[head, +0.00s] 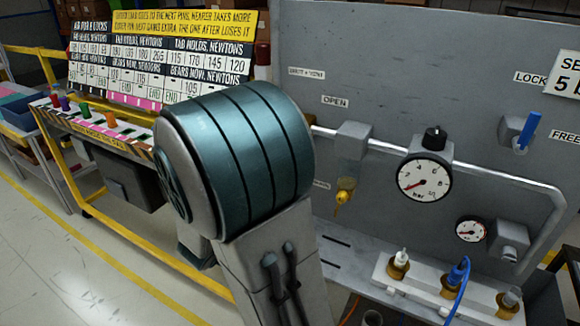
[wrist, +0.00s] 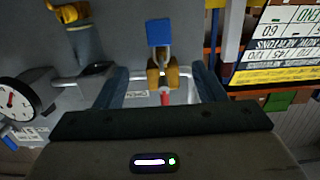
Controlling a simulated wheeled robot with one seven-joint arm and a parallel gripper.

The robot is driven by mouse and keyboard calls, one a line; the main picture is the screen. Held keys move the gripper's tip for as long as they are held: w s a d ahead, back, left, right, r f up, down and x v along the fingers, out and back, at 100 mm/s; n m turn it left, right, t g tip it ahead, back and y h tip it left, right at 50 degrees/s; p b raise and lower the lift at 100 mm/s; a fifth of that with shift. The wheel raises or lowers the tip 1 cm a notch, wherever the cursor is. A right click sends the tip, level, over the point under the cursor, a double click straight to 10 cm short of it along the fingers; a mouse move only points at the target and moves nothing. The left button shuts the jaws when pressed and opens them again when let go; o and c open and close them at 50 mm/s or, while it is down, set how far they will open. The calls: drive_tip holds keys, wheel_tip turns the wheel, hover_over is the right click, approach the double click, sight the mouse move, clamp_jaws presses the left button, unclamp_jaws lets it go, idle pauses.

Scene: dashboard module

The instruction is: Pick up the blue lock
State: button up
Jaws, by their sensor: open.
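The blue lock (wrist: 159,32) has a square body and a grey shackle in the wrist view, which looks upside down. Its shackle meets a brass-coloured fitting (wrist: 155,76) with a red piece beside it. My gripper (wrist: 158,72) is open, one dark finger on each side of the fitting in the picture. The lock's body shows beyond the fingertips, and nothing is visibly held. I cannot tell the depth between fingers and lock. In the head view my own arm covers the middle; I see neither my gripper nor this lock there.
A grey panel (head: 400,60) carries a pressure gauge (head: 424,183), a brass-tipped filter bowl (head: 347,180) and a blue-handled valve (head: 528,132). Below are hose couplings (head: 450,283).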

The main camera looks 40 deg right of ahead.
drive_tip(key=shift+p+x, duration=0.5)
drive_tip(key=shift+x, duration=6.35)
drive_tip(key=shift+f, duration=0.15)
drive_tip(key=c, duration=1.1)
